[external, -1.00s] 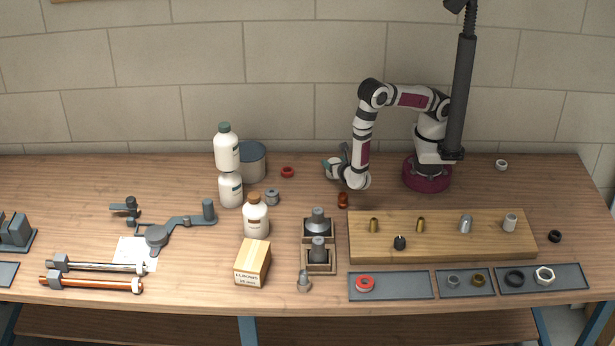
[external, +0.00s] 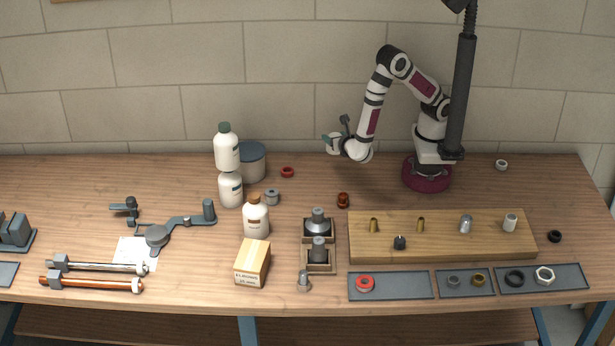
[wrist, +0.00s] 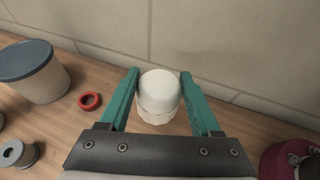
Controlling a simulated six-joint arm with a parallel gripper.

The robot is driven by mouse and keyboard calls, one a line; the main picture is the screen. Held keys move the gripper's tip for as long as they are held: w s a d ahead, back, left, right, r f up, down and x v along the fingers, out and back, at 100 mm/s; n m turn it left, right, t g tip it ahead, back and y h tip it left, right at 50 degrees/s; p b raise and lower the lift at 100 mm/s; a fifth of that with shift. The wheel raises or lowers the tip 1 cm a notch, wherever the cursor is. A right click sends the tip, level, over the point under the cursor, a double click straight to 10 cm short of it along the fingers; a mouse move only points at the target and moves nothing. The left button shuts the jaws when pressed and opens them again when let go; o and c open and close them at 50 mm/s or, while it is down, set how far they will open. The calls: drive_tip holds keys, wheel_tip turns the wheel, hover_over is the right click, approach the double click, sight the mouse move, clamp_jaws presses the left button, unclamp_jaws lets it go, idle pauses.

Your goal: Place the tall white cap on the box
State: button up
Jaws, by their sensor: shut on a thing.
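The tall white cap (wrist: 159,97) is between the teal fingers of my gripper (wrist: 158,88) in the wrist view, with a rounded top and a slightly wider rim below. My gripper is shut on it. In the external view my gripper (external: 331,142) is raised above the back of the bench, near the wall, and the cap is hard to make out there. The cardboard box (external: 252,264) with a printed label stands closed near the front of the bench, left of centre. Its top is bare. My gripper is behind it and to its right, well apart from it.
A white bottle (external: 256,216) stands just behind the box. A dark fitting stand (external: 319,268) is right of the box. A red ring (external: 288,172) lies on the bench.

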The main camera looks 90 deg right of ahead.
drive_tip(key=w+a+r+n+t+y, duration=0.2)
drive_tip(key=w+a+n+t+y, duration=0.5)
drive_tip(key=w+a, duration=0.75)
drive_tip(key=w+a+r+n+t+y, duration=0.1)
drive_tip(key=w+a+r+n+y, duration=0.3)
drive_tip(key=a, duration=0.3)
drive_tip(key=w+a+r+n+t+y, duration=0.1)
drive_tip(key=w+a+r+n+y, duration=0.1)
drive_tip(key=w+a+n+y, duration=0.35)
drive_tip(key=shift+n, duration=0.55)
drive_tip(key=s+a+f, duration=0.1)
drive_tip(key=a+f, duration=0.1)
drive_tip(key=a, duration=0.2)
drive_tip(key=s+a+f, duration=0.1)
drive_tip(key=a+f, duration=0.1)
drive_tip(key=a, duration=0.3)
drive_tip(key=s+a+f, duration=0.1)
drive_tip(key=a+f, duration=0.1)
drive_tip(key=a, duration=0.2)
drive_tip(key=shift+a+f, duration=0.15)
drive_tip(key=shift+f, duration=0.05)
hover_over(264, 246)
drive_tip(key=shift+f, duration=2.2)
drive_tip(key=o, duration=1.3)
drive_tip(key=shift+f, duration=0.1)
drive_tip(key=shift+o, duration=0.2)
